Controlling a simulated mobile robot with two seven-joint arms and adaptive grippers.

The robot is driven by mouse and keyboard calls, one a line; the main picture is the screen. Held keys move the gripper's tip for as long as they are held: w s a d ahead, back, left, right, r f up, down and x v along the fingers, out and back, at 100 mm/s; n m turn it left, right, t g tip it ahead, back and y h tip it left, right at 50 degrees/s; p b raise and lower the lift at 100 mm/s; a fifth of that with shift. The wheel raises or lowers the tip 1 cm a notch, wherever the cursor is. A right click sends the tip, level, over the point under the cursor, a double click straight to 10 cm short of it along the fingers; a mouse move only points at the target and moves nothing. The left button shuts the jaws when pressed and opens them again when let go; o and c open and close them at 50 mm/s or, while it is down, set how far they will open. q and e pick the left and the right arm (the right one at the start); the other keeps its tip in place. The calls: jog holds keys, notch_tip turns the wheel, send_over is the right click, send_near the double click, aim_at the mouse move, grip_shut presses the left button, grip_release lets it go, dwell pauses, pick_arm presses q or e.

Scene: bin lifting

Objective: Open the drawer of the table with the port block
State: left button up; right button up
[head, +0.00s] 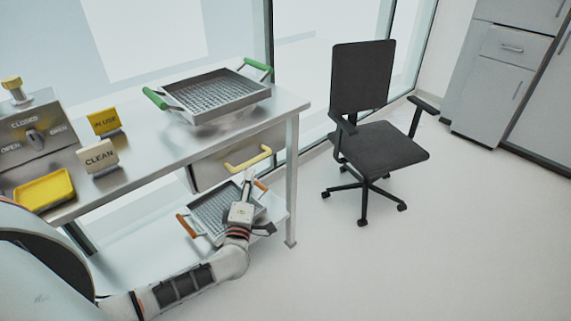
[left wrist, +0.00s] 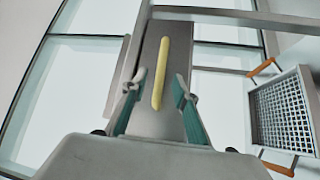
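The metal table (head: 180,142) stands at the left in the head view. The port block (head: 30,128), with a knob and OPEN and CLOSED labels, sits on its left end. The drawer (head: 212,170) is under the tabletop's right part and looks shut. Its yellow bar handle (head: 248,159) also shows in the left wrist view (left wrist: 161,72). My left gripper (head: 248,176) is just below and in front of the handle. In the left wrist view its fingers (left wrist: 160,85) are open, with the handle lined up between them; contact cannot be told. My right gripper is out of view.
A green-handled basket (head: 215,92) stands on the tabletop, and an orange-handled basket (head: 208,215) on the lower shelf near my left arm. Signs (head: 98,158) and a yellow tray (head: 43,189) are at left. A black chair (head: 375,145) stands right; front floor is clear.

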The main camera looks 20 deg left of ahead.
aim_at(252, 160)
pick_arm(q)
jog(key=shift+n+y, duration=0.3)
jog(key=x, duration=0.8)
jog(key=shift+w+a+f+b, duration=0.15)
jog(key=shift+a+f+b, duration=0.1)
jog(key=shift+b, duration=0.1)
grip_shut()
